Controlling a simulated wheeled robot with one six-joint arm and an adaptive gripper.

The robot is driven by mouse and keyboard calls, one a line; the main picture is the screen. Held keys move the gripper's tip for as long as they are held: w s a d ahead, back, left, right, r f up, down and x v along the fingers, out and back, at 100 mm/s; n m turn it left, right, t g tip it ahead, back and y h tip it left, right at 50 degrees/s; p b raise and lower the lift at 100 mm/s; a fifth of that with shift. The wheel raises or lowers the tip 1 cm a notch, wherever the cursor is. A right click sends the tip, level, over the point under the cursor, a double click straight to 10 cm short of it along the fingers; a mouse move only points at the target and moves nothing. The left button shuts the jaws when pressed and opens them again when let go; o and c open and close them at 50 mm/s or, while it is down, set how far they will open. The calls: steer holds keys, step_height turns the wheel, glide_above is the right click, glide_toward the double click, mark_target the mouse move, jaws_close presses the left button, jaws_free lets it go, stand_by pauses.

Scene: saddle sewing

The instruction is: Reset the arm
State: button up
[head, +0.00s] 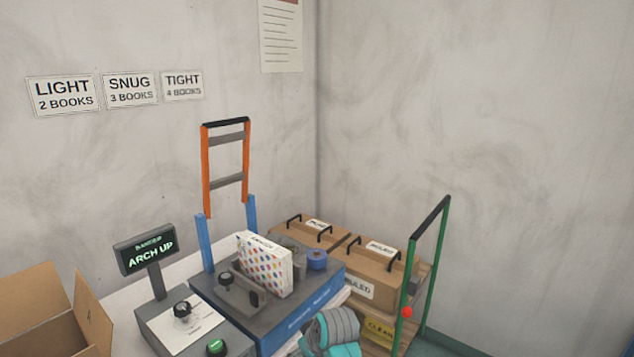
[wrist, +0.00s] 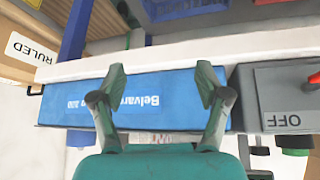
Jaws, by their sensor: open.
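My gripper (wrist: 160,90) is open and empty in the wrist view. Its two teal fingers stand apart in front of the blue front face of the machine (wrist: 165,103), with nothing between them. In the head view, teal and grey parts of my arm show at the bottom, in front of the machine (head: 310,304); the fingertips cannot be made out there. The machine's orange arch (head: 206,165) stands raised on blue posts, and the display (head: 146,252) reads "ARCH UP". A white block with coloured dots (head: 265,265) stands upright on the machine's top.
A control box (head: 160,322) with a dark knob and green button stands left of the machine. An open cardboard box (head: 35,300) is at far left. Lidded boxes (head: 378,262) and a green-framed cart handle (head: 412,270) are at right. A panel marked OFF (wrist: 280,100) shows in the wrist view.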

steer(key=s+d+f+m+t+h, duration=0.1)
steer(key=s+d+f+m+t, duration=0.1)
steer(key=s+d+f, duration=0.55)
steer(key=s+d+f+m+t, duration=0.15)
steer(key=s+d+f, duration=0.25)
steer(key=s+f, duration=0.65)
steer(key=s+d+r+m+t+h, duration=0.1)
steer(key=s+d, duration=0.2)
steer(key=s, duration=0.6)
steer(key=s+d+r+m+t, duration=0.1)
steer(key=s+d, duration=0.2)
steer(key=s, duration=0.6)
steer(key=s+d+r+m+t, duration=0.1)
steer(key=s+d+r+t, duration=0.1)
steer(key=s+r, duration=0.8)
steer(key=s+d+r+m+t+h, duration=0.1)
steer(key=s+d+r+t, duration=0.1)
steer(key=s+r, duration=0.7)
steer(key=shift+s+r+h, duration=0.3)
steer(key=shift+s+r, duration=0.05)
steer(key=shift+s, duration=0.75)
